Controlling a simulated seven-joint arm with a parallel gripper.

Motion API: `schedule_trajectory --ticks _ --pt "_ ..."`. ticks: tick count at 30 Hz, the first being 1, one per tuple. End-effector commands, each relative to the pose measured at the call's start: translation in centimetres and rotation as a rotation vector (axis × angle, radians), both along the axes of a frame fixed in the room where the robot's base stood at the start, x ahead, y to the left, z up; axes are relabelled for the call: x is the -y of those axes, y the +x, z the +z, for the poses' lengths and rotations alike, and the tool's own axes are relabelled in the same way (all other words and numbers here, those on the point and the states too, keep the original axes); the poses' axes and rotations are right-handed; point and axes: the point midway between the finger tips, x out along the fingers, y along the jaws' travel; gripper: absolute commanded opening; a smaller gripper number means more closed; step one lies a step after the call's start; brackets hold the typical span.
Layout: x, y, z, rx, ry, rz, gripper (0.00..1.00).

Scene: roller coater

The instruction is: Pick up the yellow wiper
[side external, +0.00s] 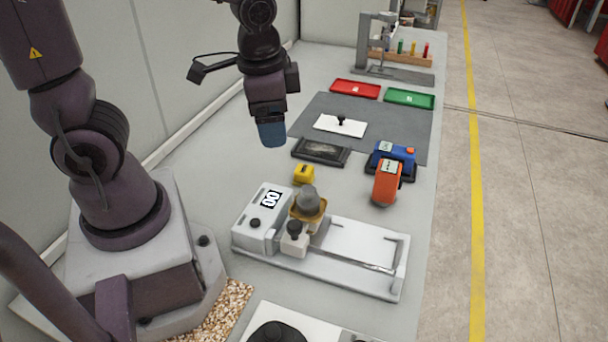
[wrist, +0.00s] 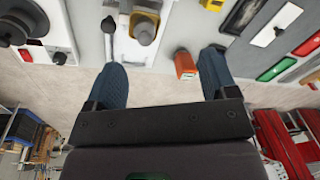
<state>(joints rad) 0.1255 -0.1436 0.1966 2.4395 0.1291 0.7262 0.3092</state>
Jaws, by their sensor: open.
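A small yellow block with a dark mark, which looks like the yellow wiper (side external: 304,174), lies on the grey table between the white coater and a black-framed plate. In the wrist view a yellow piece (wrist: 212,4) at the top edge appears to be the same block, partly cut off. My gripper (side external: 271,133) hangs above the table, to the upper left of the block in the side view and apart from it. In the wrist view my gripper (wrist: 162,62) shows two blue fingers spread wide with nothing held between them.
The white coater (side external: 335,262) carries a grey knob and yellow cup. An orange device (side external: 387,182) and a blue device (side external: 392,158) stand right of the block. The black-framed plate (side external: 320,152), white plate (side external: 340,126), red tray (side external: 355,89) and green tray (side external: 409,98) lie farther back.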

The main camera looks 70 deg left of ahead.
Motion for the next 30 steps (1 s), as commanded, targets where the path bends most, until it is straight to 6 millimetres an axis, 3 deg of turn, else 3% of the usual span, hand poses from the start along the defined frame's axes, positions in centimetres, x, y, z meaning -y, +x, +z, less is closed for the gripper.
schedule_trajectory --ticks 3,9,13,18,25,30 --pt "-2.0 1.5 -4.2 -0.091 0.097 -0.288 0.79" --pt "-5.8 3.7 -10.1 -0.217 0.265 -0.944 0.79" --pt "-7.5 5.2 -11.9 -0.262 0.361 -1.358 0.79" --pt "-7.9 7.4 -11.6 -0.247 0.48 -1.742 0.79" --pt "-7.8 8.1 -11.9 -0.257 0.518 -1.911 0.79" --pt "-8.6 8.5 -14.3 -0.261 0.513 -1.913 0.79"
